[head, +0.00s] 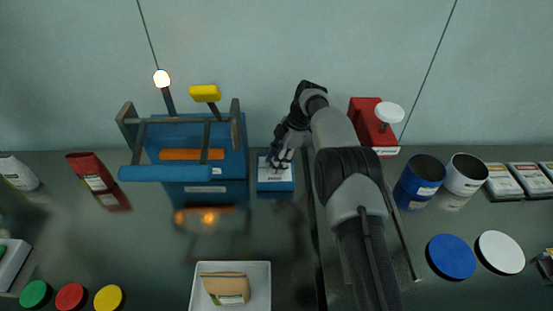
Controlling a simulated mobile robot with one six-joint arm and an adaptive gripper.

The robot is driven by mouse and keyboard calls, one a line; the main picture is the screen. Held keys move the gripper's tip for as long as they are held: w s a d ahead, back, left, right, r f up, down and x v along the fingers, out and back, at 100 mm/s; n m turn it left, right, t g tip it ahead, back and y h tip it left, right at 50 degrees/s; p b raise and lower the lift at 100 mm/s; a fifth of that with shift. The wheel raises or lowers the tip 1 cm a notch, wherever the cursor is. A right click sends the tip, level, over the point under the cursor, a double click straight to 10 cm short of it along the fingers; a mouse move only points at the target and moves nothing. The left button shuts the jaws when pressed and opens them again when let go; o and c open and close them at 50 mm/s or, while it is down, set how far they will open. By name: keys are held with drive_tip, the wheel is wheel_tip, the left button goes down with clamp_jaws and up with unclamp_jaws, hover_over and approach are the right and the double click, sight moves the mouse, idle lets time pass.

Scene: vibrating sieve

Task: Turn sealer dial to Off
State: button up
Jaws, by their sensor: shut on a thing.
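A small blue box (275,186) with a white, printed top panel stands just right of a larger blue machine (207,190) with a frame, an orange bar and a yellow-topped lever. My gripper (281,162) reaches down over the white panel from the upper right, with its fingertips at the panel. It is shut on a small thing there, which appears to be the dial. The fingers hide the dial, so its pointer and setting cannot be read. The panel's lettering is too small to read.
A red device (367,121) with a white knob stands behind my arm. A white tray (263,291) holding a tan pouch (226,286) lies in front. Blue (418,183) and white (463,179) containers stand at right. A lit lamp (161,78) rises behind the machine.

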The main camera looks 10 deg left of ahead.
drive_tip(key=shift+f, duration=0.1)
idle(0.3)
drive_tip(key=o, duration=1)
wheel_tip(320, 180, up, 10)
drive_tip(key=shift+r, duration=0.1)
drive_tip(key=shift+o, duration=0.4)
